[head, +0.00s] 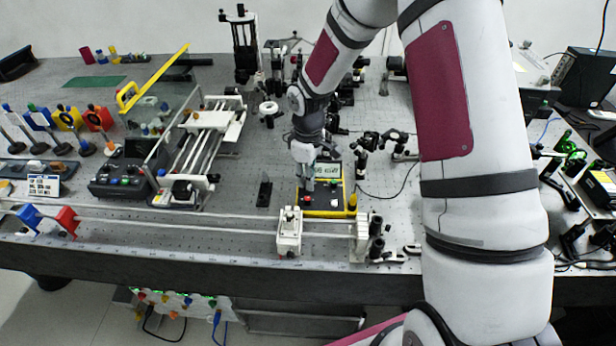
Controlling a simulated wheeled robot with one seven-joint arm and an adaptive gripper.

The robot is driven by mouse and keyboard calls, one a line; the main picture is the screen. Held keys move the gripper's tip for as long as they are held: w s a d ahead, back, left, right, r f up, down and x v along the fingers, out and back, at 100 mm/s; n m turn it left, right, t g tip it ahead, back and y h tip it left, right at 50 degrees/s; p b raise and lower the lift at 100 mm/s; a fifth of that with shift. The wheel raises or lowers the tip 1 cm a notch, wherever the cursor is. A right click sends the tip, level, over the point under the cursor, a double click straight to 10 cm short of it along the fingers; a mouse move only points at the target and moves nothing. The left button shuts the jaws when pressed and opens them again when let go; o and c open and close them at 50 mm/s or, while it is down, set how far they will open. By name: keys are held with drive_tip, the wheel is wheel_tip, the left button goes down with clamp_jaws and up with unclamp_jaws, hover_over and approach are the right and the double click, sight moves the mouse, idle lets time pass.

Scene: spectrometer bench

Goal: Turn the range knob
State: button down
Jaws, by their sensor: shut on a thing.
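My gripper (307,186) points down at a yellow-edged box (336,203) with a light green display (327,171) near the middle of the bench. The fingertips are at the left part of the box's dark top face, below and left of the display. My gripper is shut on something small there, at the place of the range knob. The knob itself is hidden by the fingers, so I cannot tell its angle. A small red spot shows on the dark face close to the fingers.
A white carriage (289,232) on long rails stands in front of the box. Optic mounts (370,145) and a cable are close on the right. A small black bracket (264,190) stands left.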

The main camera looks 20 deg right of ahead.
idle(0.4)
drive_tip(key=c, duration=1.5)
unclamp_jaws()
drive_tip(key=shift+c, duration=0.2)
drive_tip(key=shift+r, duration=0.1)
wheel_tip(320, 180, up, 12)
drive_tip(key=s+r+m+t+h, duration=0.1)
drive_tip(key=s+r+m+t, duration=0.4)
drive_tip(key=s+r, duration=1.3)
drive_tip(key=s+r+m+y, duration=0.1)
drive_tip(key=s+m, duration=0.3)
drive_tip(key=s, duration=0.5)
drive_tip(key=shift+a+r+t, duration=0.15)
drive_tip(key=shift+r+t, duration=0.15)
